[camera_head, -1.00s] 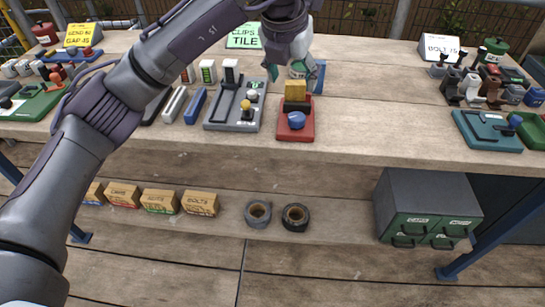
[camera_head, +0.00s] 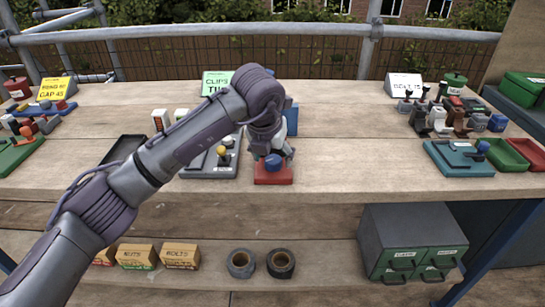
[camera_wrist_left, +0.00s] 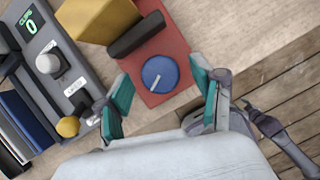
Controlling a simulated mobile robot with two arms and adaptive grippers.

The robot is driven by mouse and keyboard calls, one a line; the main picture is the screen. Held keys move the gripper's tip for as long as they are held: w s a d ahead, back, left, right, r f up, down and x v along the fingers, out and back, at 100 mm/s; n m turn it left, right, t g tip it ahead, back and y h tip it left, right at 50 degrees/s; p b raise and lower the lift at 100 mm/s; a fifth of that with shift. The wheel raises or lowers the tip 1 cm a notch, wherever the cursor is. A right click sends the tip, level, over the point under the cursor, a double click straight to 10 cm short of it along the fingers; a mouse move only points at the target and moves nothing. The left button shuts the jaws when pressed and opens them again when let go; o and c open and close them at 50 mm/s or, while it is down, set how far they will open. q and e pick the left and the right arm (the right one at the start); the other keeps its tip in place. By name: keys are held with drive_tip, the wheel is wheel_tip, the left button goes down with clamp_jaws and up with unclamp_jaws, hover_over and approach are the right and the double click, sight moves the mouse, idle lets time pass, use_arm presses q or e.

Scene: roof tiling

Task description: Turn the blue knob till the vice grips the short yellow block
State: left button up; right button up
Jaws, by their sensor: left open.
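The red vice (camera_head: 273,179) stands near the front edge of the bench. Its blue knob (camera_head: 272,162) faces the front, and it also shows in the left wrist view (camera_wrist_left: 160,74) with a white mark on top. My left gripper (camera_head: 275,150) is over the vice. In the left wrist view its teal fingertips (camera_wrist_left: 160,88) are open, one on each side of the knob, with gaps showing. The short yellow block (camera_wrist_left: 93,18) lies beyond the dark vice jaw (camera_wrist_left: 137,35); my gripper hides it in the head view. Whether the jaw touches the block is unclear.
A grey fixture with a yellow knob (camera_head: 222,153) stands close left of the vice; its display (camera_wrist_left: 30,24) reads 0. Bare bench lies between the vice and the teal fixture.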

use_arm(q)
drive_tip(key=shift+w+f, duration=0.1)
drive_tip(key=shift+f, duration=0.2)
drive_tip(key=c, duration=1.1)
